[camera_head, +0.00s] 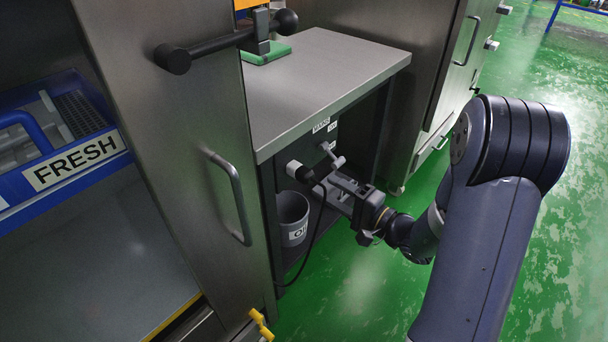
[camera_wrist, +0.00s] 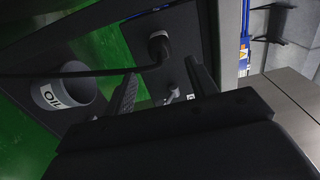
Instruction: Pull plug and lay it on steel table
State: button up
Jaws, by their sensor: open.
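A black plug (camera_head: 306,174) sits in a light round socket on the panel under the steel table (camera_head: 335,60). Its black cable hangs down in the head view and runs to the left in the wrist view, where the plug (camera_wrist: 158,46) also shows. My gripper (camera_head: 332,182) is open and empty, close in front of the panel and just right of the plug. In the wrist view the plug lies ahead of my two spread fingers (camera_wrist: 160,82), apart from them. The steel table's top is mostly bare.
A pale lever switch (camera_head: 335,160) is on the panel beside my gripper. A grey bin marked OIL (camera_head: 292,215) stands under the table. A green-based fixture (camera_head: 268,54) stands at the table's back left. A cabinet door with a handle (camera_head: 232,195) is at the left.

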aim_at(312, 179)
jog(key=x, duration=0.7)
jog(key=shift+s+f, duration=0.1)
jog(key=shift+f, duration=0.05)
jog(key=shift+b+x, duration=0.35)
jog(key=shift+x, duration=0.4)
jog(key=shift+b, duration=1)
jog(key=shift+c, duration=0.2)
grip_shut()
dwell(0.5)
jog(key=shift+d, duration=0.1)
jog(key=shift+b+v, duration=1.2)
jog(key=shift+v, duration=1.75)
